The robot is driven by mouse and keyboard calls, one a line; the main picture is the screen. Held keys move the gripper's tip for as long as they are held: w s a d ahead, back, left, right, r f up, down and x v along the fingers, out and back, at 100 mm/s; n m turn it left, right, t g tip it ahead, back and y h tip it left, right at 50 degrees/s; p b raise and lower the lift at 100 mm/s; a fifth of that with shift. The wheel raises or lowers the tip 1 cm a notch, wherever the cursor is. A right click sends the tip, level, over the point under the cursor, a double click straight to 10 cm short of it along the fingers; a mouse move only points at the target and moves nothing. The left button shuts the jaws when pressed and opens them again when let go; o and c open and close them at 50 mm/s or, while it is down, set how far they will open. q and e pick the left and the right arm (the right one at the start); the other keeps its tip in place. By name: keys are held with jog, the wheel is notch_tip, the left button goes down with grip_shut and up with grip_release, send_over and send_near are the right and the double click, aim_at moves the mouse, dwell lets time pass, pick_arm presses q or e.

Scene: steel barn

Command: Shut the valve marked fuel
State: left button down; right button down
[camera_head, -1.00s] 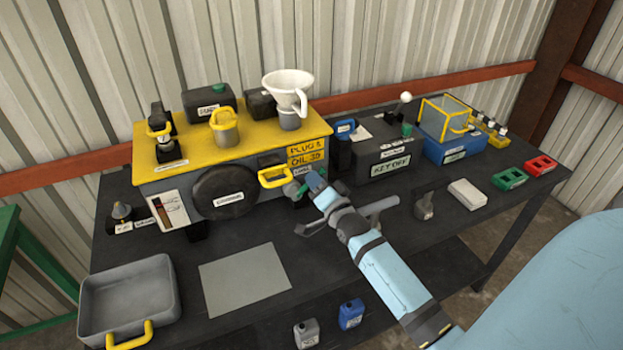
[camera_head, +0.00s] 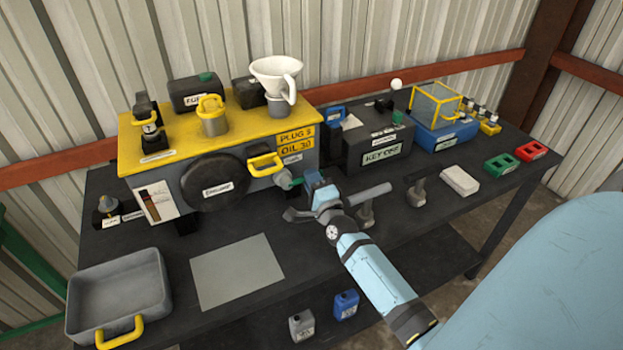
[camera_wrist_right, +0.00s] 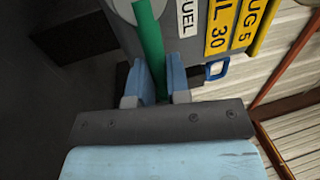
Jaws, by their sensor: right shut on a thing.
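The fuel valve's green lever (camera_head: 296,182) sticks out from the right end of the grey and yellow engine box's front. My right gripper (camera_head: 313,181) is at the lever and covers part of it. In the right wrist view the green lever (camera_wrist_right: 150,42) runs down between the two blue fingers of my right gripper (camera_wrist_right: 165,82), which are shut on it. The lever starts at a round grey hub (camera_wrist_right: 124,10). A white label ending in "UEL" (camera_wrist_right: 187,18) is beside it. My left gripper is not in view.
A yellow handle (camera_head: 265,165) is just left of the valve. A grey "KEY OFF" box (camera_head: 362,163) stands to the right, and a dark T-shaped handle (camera_head: 366,205) stands close to my wrist. A grey pan (camera_head: 85,315) and a flat grey sheet (camera_head: 236,272) lie at left front.

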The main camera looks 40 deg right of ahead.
dwell(0.4)
jog(key=c, duration=1.1)
grip_release()
jog(key=shift+f, duration=0.1)
jog(key=b+v, duration=0.2)
jog(key=v, duration=1)
jog(key=shift+s+f, duration=0.1)
jog(key=shift+s, duration=0.05)
jog(key=shift+s+a, duration=0.2)
jog(key=shift+s, duration=0.5)
